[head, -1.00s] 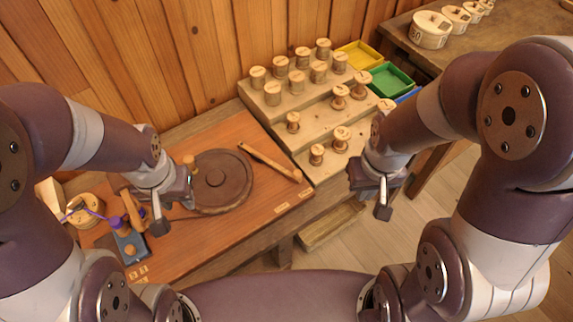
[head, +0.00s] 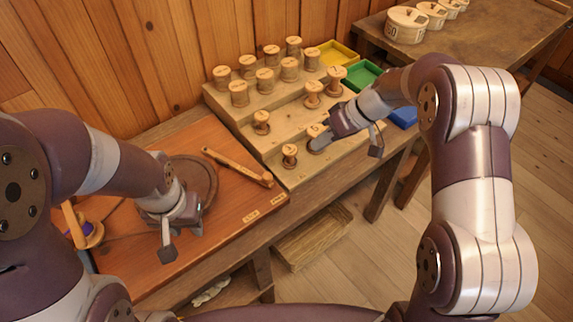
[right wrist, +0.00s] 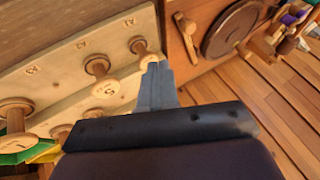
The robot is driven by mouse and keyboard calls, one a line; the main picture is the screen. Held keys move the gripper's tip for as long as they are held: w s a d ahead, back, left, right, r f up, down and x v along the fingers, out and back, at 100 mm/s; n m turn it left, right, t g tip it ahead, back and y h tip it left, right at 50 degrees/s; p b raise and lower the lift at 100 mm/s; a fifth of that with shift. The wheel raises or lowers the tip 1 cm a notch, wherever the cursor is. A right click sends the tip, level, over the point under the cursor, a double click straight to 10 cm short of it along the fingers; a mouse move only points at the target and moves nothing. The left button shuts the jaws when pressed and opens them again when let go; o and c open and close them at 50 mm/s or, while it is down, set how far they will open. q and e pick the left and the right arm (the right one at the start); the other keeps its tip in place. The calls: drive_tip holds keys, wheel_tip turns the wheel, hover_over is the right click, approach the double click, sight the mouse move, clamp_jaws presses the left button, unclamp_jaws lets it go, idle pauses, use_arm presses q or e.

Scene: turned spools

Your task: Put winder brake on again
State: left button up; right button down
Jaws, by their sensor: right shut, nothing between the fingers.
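A wooden bar with a knob at one end, perhaps the brake lever (head: 238,167), lies on the reddish board beside a dark round disc (head: 207,178). Both also show in the right wrist view, the bar (right wrist: 187,38) and the disc (right wrist: 228,30). The winder with purple thread (head: 84,234) is at the far left, partly hidden by my left arm. My left gripper (head: 185,222) hangs over the board in front of the disc; its fingers are not clear. My right gripper (right wrist: 155,72) is shut and empty, close to a spool (right wrist: 149,56) on the rack; I cannot tell whether they touch.
The stepped wooden rack (head: 275,122) holds several spools. Yellow (head: 338,53), green (head: 362,76) and blue (head: 404,115) trays stand at its right. Round lidded boxes (head: 406,24) are on the far table. The board between bar and front edge is clear.

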drive_tip(key=p+x, duration=0.1)
drive_tip(key=x, duration=0.8)
drive_tip(key=shift+a, duration=0.1)
drive_tip(key=a, duration=0.1)
drive_tip(key=s+a, duration=0.1)
drive_tip(key=a+p, duration=0.1)
drive_tip(key=shift+s+a+f, duration=0.1)
drive_tip(key=shift+s+f, duration=0.1)
drive_tip(key=shift+f, duration=0.2)
drive_tip(key=shift+s+a, duration=0.25)
drive_tip(key=shift+a, duration=0.15)
drive_tip(key=shift+f, duration=0.1)
